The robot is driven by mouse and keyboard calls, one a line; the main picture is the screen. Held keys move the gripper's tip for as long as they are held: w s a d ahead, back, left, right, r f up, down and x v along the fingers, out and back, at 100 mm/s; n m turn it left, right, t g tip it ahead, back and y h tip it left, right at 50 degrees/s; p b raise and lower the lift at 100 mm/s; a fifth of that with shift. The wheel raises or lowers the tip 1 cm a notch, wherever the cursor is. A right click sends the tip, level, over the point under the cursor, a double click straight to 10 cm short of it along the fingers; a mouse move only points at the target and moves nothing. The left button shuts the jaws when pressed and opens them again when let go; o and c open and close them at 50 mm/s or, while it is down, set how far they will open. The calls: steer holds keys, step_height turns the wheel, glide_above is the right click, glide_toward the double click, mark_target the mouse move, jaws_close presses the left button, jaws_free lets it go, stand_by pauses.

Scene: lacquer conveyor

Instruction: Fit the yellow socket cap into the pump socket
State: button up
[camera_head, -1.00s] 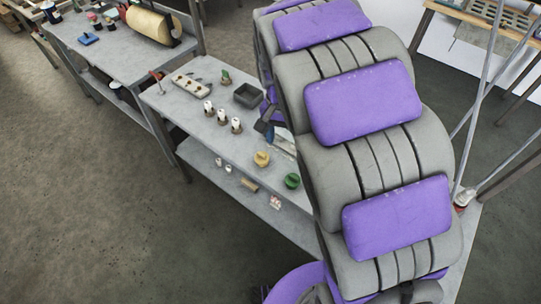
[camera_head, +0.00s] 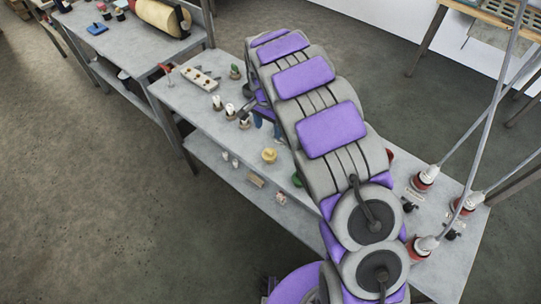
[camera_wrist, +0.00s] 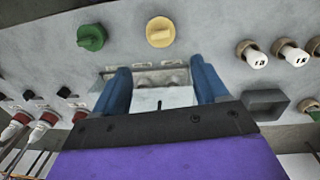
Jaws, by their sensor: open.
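The yellow socket cap (camera_head: 269,156) stands on the grey bench, just left of my arm. In the wrist view the yellow cap (camera_wrist: 160,32) is beyond the fingertips, near the top middle. My gripper (camera_wrist: 163,85) has its two blue fingers spread wide with nothing held between them. In the head view my gripper (camera_head: 267,120) is mostly hidden by the arm, above and behind the yellow cap. A pale panel with rounded recesses (camera_wrist: 150,78) shows between the fingers. I cannot tell which fitting is the pump socket.
A green cap (camera_wrist: 92,38) stands beside the yellow one. Red-and-white hose fittings (camera_head: 425,178) occupy the bench's right part. A lower shelf (camera_head: 235,180) holds small parts.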

mark_target(268, 151)
steer(key=f, duration=0.5)
steer(key=f+b, duration=0.1)
steer(key=f, duration=0.4)
steer(key=shift+s+d, duration=0.2)
steer(key=shift+s+a+f+b, duration=0.15)
steer(key=shift+f+b, duration=0.1)
steer(key=shift+f, duration=0.6)
steer(key=shift+s+d+f+b, duration=0.1)
steer(key=shift+f+b, duration=0.15)
steer(key=shift+f, duration=0.6)
steer(key=shift+s+a+f+b, duration=0.15)
steer(key=shift+f+b, duration=0.1)
steer(key=shift+f, duration=0.6)
steer(key=shift+c, duration=0.5)
steer(key=c, duration=0.8)
steer(key=shift+r, duration=0.1)
